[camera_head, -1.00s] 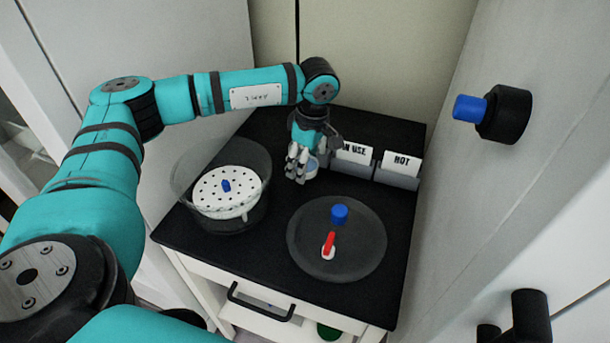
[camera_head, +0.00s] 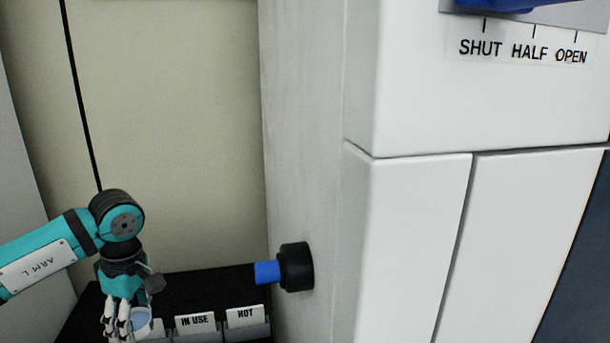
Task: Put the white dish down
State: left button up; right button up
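My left gripper (camera_head: 118,320) is at the bottom left, pointing down over the black worktop (camera_head: 205,283). A small round dish (camera_head: 142,322), white with a pale blue inside, shows right beside its fingers. The fingers and my wrist cover part of the dish, and the frame's bottom edge is close below. I cannot tell whether the fingers are closed on the dish or only next to it, nor whether it touches the worktop. My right gripper is not in view.
Card holders marked IN USE (camera_head: 195,324) and HOT (camera_head: 245,318) stand right of the dish. A black knob with a blue end (camera_head: 282,270) juts from the white cabinet wall (camera_head: 310,150). A SHUT, HALF, OPEN label (camera_head: 522,50) is at top right.

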pick_arm(q)
jog(key=s+d+f+m+t+h+p, duration=0.1)
jog(key=s+d+f+m, duration=0.1)
jog(key=s+d+m, duration=0.8)
jog(key=d+m, duration=0.2)
jog(key=m, duration=0.5)
jog(key=shift+s, duration=0.2)
jog(key=shift+w+r+p, duration=0.15)
jog(key=shift+p, duration=0.15)
